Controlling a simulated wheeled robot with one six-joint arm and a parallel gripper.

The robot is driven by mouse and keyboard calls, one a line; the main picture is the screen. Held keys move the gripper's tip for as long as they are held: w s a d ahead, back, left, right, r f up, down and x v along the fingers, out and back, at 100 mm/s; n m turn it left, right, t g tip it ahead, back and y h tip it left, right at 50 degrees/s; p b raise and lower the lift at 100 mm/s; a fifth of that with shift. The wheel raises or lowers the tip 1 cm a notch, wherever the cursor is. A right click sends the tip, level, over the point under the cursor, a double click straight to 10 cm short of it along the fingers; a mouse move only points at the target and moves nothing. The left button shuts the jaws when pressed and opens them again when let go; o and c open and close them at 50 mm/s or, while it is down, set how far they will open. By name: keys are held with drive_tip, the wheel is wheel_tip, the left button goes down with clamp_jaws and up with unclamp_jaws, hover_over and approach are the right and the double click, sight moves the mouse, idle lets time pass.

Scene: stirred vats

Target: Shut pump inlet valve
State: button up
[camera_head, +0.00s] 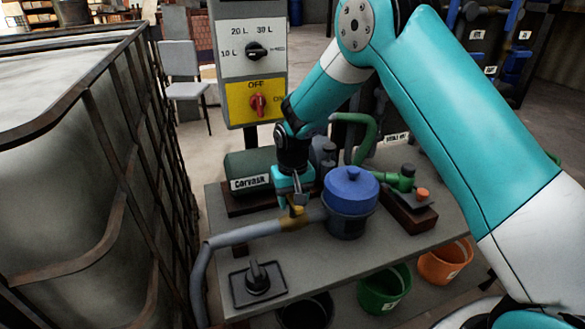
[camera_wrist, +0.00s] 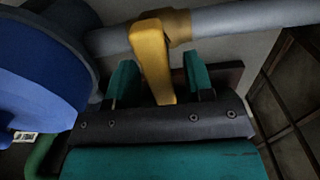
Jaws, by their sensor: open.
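The pump inlet valve is a brass-coloured body (camera_head: 290,221) on a grey hose, just left of a blue-lidded pot. Its yellow lever (camera_wrist: 154,62) fills the middle of the wrist view and runs from the collar on the pipe toward my gripper, across the pipe's line. My gripper (camera_head: 297,198) is above the valve, pointing down. In the wrist view its two green fingers (camera_wrist: 158,82) are open, one on each side of the lever, with visible gaps. The lever's tip is close to the gripper's dark palm; I cannot tell whether they touch.
The blue-lidded pot (camera_head: 350,194) stands close beside my gripper. The grey hose (camera_head: 240,236) runs left over the bench. A green pump box (camera_head: 248,174) is behind. A black switch plate (camera_head: 258,284) lies in front. A caged tank (camera_head: 70,190) fills the left. A control panel (camera_head: 252,60) stands behind.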

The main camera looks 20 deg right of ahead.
wheel_tip(320, 180, up, 16)
drive_tip(key=shift+f, duration=0.15)
idle(0.4)
